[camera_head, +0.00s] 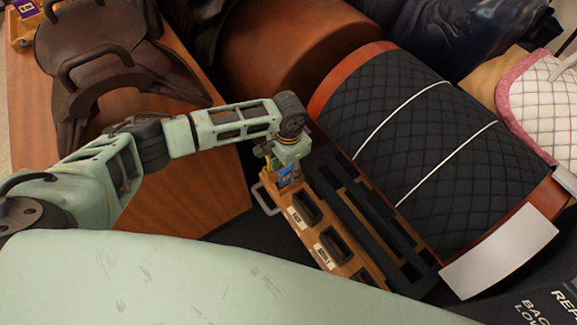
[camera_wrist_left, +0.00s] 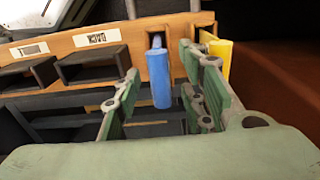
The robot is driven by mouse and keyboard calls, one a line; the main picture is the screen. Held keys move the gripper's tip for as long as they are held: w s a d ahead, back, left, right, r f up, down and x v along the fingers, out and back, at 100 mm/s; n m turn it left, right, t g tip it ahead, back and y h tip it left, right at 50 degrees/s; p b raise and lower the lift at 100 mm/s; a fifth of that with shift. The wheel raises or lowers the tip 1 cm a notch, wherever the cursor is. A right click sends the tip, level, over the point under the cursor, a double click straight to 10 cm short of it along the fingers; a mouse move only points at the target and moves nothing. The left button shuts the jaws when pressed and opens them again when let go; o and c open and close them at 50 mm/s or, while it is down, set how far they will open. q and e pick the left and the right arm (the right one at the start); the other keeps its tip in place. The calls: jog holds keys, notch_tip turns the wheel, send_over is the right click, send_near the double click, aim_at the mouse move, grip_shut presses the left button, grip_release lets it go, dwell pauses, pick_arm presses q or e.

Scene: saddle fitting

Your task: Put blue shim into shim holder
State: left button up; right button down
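The blue shim (camera_wrist_left: 160,78) shows in the left wrist view as a blue cylindrical piece at the front wall of the wooden shim holder (camera_wrist_left: 95,45). A bit of blue also shows under my left gripper in the head view (camera_head: 285,173). My left gripper (camera_wrist_left: 161,68) is open, with one finger on each side of the blue shim and a visible gap on the left. Whether the right finger touches it is unclear. In the head view my left gripper (camera_head: 286,160) is over the upper end of the holder (camera_head: 312,232). My right gripper is not in view.
A yellow shim (camera_wrist_left: 220,60) sits just right of the right finger. The holder has several dark labelled compartments and a metal handle (camera_head: 264,200). A black quilted pad with white straps (camera_head: 425,130) lies beside it. A brown saddle (camera_head: 105,60) stands upper left.

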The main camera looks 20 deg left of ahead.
pick_arm(q)
notch_tip(320, 180, up, 12)
dwell(0.4)
dwell(0.4)
